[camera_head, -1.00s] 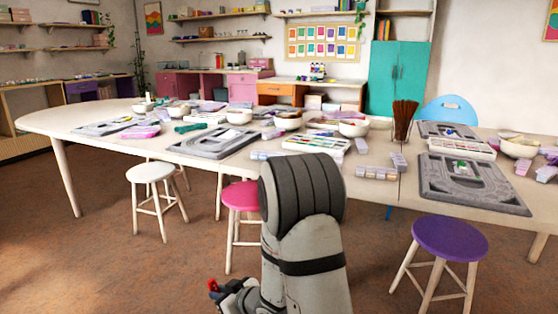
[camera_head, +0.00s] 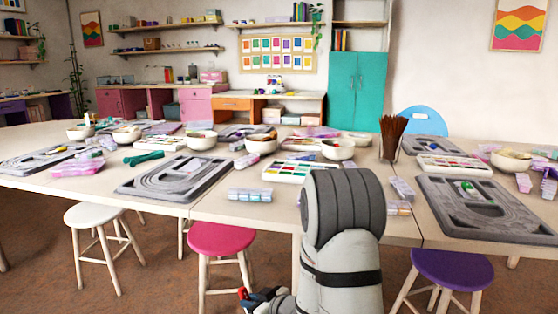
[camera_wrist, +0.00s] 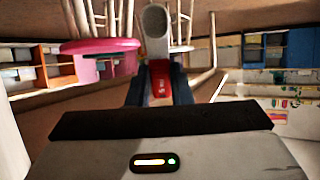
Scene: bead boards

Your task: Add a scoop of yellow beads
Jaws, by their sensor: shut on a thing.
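My gripper (camera_wrist: 160,90) is shut on a scoop (camera_wrist: 157,25) with a grey bowl and a red handle. In the head view my gripper (camera_head: 262,298) is low, in front of the table edge and below the tabletop, by the pink stool. The scoop's bowl looks empty in the wrist view. Grey bead boards lie on the table, one left of centre (camera_head: 150,188) and one at right (camera_head: 515,222). A sectioned tray of coloured beads (camera_head: 270,172) and white bowls (camera_head: 338,150) stand behind. I cannot tell which container holds yellow beads.
A white stool (camera_head: 88,215), a pink stool (camera_head: 221,237) and a purple stool (camera_head: 452,268) stand along the table's front (camera_head: 225,212). A cup of brown sticks (camera_head: 392,135) stands near the back. Small clear boxes (camera_head: 250,195) are near the front edge.

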